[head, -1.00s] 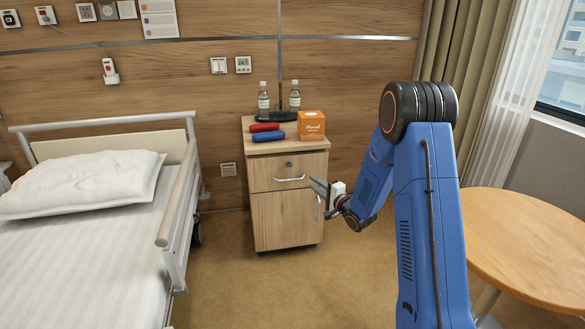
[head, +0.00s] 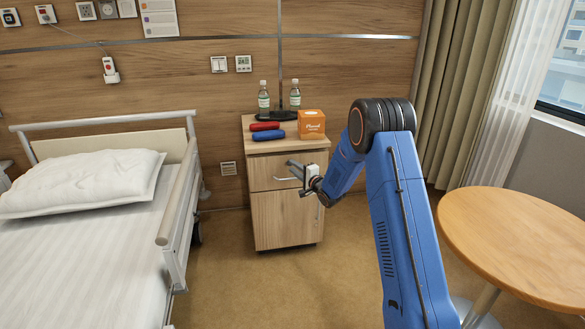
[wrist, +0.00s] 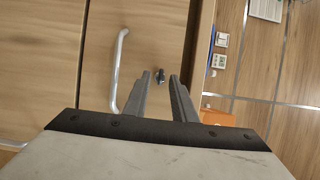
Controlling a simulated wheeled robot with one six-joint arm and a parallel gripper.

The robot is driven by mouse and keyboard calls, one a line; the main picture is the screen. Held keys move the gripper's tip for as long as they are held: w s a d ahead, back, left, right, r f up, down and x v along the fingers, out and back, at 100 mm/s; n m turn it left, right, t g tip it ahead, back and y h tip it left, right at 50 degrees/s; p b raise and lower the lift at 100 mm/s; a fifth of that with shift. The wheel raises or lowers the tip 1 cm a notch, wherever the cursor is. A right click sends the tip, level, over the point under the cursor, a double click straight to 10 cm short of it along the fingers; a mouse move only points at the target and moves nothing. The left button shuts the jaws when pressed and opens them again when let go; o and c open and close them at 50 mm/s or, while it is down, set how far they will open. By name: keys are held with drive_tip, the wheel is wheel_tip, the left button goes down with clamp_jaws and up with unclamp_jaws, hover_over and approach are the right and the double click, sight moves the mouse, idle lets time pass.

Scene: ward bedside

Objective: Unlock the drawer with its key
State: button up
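The bedside cabinet (head: 287,221) has a closed top drawer (head: 263,174) with a bar handle, which also shows in the wrist view (wrist: 119,72). A small dark lock (wrist: 160,76) sits on the drawer front. I cannot tell whether the dark shape there includes a key. My gripper (head: 290,171) is in front of the drawer and covers the lock in the head view. In the wrist view my gripper (wrist: 160,79) has its two fingers apart, pointing at the drawer front, with the lock seen between their tips. Nothing is clearly held.
On the cabinet top are a red case (head: 265,126), a blue case (head: 268,135), an orange box (head: 311,124), two bottles (head: 264,98) and a dark tray (head: 268,116). A bed (head: 85,235) stands left, a round table (head: 520,240) right. The floor before the cabinet is clear.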

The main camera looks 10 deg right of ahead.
drive_tip(key=shift+x, duration=0.85)
clamp_jaws()
